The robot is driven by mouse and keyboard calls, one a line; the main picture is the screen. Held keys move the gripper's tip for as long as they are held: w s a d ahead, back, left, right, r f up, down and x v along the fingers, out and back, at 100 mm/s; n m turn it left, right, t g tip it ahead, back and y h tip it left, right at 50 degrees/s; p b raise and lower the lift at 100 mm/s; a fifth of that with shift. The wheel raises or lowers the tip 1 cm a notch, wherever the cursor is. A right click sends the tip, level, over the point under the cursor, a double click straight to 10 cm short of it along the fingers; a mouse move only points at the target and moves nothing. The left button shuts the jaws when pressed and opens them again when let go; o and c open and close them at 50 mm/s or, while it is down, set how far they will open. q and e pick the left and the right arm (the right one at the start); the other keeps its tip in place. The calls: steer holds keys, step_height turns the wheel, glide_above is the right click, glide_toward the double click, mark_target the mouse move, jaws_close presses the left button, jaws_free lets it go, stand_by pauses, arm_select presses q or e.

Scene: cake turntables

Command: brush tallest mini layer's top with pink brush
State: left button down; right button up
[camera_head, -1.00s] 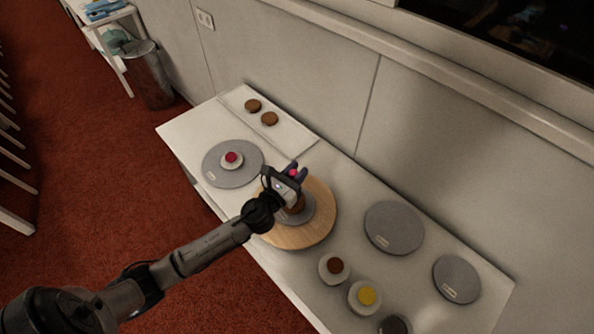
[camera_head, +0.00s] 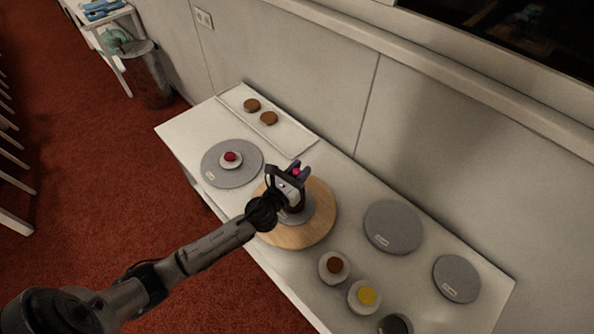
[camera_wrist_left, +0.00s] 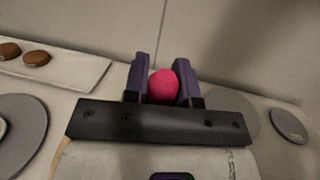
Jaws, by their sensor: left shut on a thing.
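My left gripper (camera_head: 297,172) is over the wooden turntable in the head view, shut on the pink brush (camera_head: 296,172). In the left wrist view the round pink end of the brush (camera_wrist_left: 163,87) shows between the two dark fingers of my left gripper (camera_wrist_left: 162,84). The wooden turntable (camera_head: 322,222) bears a grey disc (camera_head: 306,216) with a dark brown layer (camera_head: 291,214) on it, largely hidden behind my gripper. I cannot tell whether the brush touches this layer. My right gripper is not in view.
A grey turntable (camera_head: 216,177) with a small dish of red (camera_head: 231,157) lies left. A white tray (camera_head: 285,137) holds two brown cakes (camera_head: 269,118). Dishes of brown (camera_head: 334,265) and yellow (camera_head: 367,296) stand near the front edge. Grey discs (camera_head: 393,227) (camera_head: 457,279) lie right.

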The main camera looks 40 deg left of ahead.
arm_select(q)
steer(key=shift+w+a, duration=0.5)
steer(key=shift+a, duration=1.65)
steer(key=shift+s+d+p, duration=0.2)
steer(key=shift+s+d, duration=0.15)
steer(key=shift+d, duration=0.35)
steer(key=shift+s+d+p, duration=0.15)
steer(key=shift+s+d, duration=0.2)
steer(key=shift+d, duration=0.4)
steer(key=shift+s+d+p, duration=0.2)
steer(key=shift+s+d, duration=0.15)
steer(key=shift+d, duration=0.35)
